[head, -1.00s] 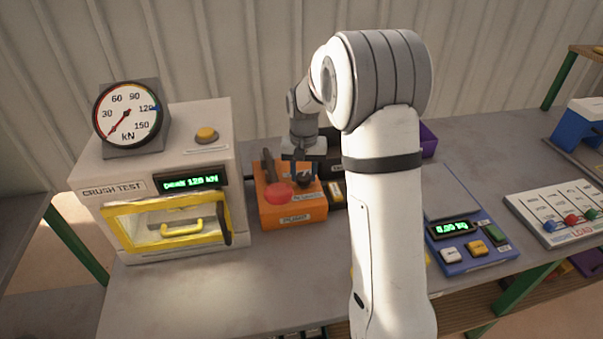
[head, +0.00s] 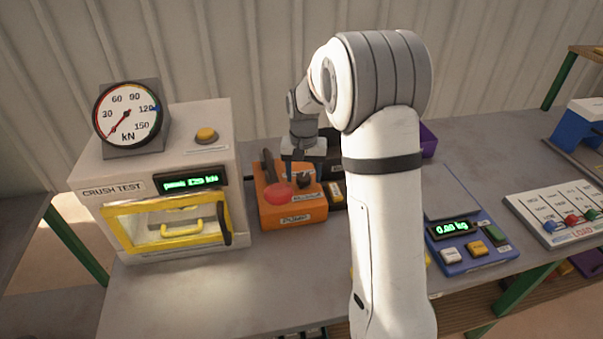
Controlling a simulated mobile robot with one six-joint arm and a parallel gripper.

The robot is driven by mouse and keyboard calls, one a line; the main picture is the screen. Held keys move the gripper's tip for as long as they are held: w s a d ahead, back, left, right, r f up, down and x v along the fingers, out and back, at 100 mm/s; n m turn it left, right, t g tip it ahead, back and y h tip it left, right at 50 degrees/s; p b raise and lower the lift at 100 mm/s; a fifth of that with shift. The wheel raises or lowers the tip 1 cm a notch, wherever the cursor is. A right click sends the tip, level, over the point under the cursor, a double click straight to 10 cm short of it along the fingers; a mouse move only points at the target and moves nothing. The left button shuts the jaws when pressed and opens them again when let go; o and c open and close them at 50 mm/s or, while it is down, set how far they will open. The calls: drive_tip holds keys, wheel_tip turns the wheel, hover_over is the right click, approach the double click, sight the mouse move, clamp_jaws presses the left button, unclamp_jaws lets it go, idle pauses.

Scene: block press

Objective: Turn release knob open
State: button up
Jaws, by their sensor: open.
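The orange pump box (head: 290,208) stands on the bench, just right of the crush-test press. It carries a black lever at its left, a red button (head: 278,192) at the front and a small dark release knob (head: 306,184) at its right. My gripper (head: 304,172) is open and points down over the right side of the box, just above and behind the knob. Dark fingers against a dark background hide whether they touch the knob. The knob's exact angle is too small to read.
The press (head: 160,180) has a yellow-framed door, shut, and a dial gauge (head: 128,114) on top. A blue scale (head: 466,238) stands right of my arm, with a lever panel (head: 558,212) beyond. My arm hides the bench's middle. Bare bench (head: 220,295) lies in front.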

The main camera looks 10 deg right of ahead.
sight(304, 176)
wheel_tip(304, 176, up, 7)
drive_tip(key=shift+r, duration=0.4)
drive_tip(key=shift+s+r, duration=0.15)
drive_tip(key=shift+s, duration=0.05)
drive_tip(key=s+r+n+t, duration=0.2)
drive_tip(key=s+n, duration=0.1)
drive_tip(key=s, duration=2.5)
drive_tip(key=shift+s+t, duration=0.15)
drive_tip(key=shift+t, duration=0.25)
